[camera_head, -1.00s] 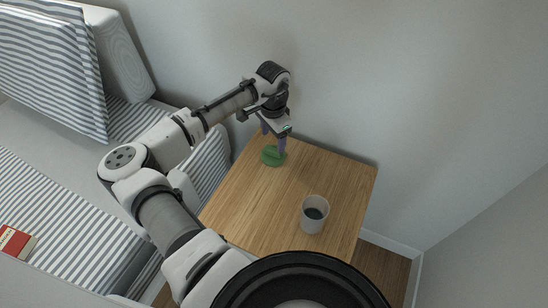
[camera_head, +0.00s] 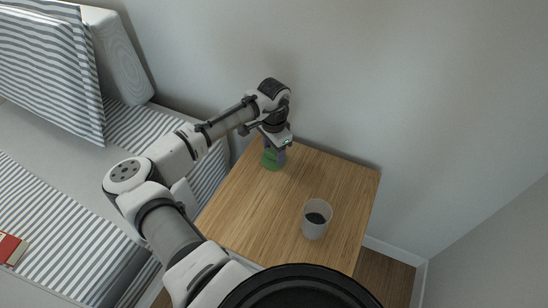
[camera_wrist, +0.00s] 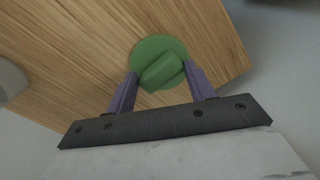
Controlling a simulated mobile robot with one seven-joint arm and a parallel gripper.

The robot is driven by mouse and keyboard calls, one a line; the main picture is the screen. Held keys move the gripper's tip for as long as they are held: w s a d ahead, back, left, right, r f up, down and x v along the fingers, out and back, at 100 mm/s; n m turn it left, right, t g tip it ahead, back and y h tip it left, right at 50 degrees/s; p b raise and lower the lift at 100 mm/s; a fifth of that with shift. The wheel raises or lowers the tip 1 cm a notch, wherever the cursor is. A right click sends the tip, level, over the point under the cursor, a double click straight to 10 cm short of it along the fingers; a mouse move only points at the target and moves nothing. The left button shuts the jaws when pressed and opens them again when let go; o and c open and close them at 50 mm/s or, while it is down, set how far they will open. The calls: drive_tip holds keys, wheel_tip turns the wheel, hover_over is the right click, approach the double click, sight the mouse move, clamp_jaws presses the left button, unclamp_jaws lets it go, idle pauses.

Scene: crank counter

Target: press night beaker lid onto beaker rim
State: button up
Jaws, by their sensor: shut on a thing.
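The green lid (camera_head: 271,164) is at the far left part of the wooden table, a round disc with a raised grip bar. It also shows in the wrist view (camera_wrist: 157,47). My gripper (camera_head: 273,151) is over it, with its purple fingers (camera_wrist: 160,80) shut on the grip bar. Whether the lid is off the tabletop is hard to tell. The beaker (camera_head: 316,220) is a pale, open-topped cup with dark contents, standing upright on the table nearer the front right. The lid and beaker are well apart. A grey rounded edge at the left of the wrist view is probably the beaker.
The wooden table (camera_head: 255,217) is clear between lid and beaker. A grey wall (camera_head: 430,110) stands close behind it. A striped bed or sofa (camera_head: 60,210) with cushions is at the left, with a red book (camera_head: 10,248) on it.

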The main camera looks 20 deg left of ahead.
sight(274, 152)
drive_tip(key=shift+r+p, duration=2.35)
drive_tip(key=shift+r, duration=0.2)
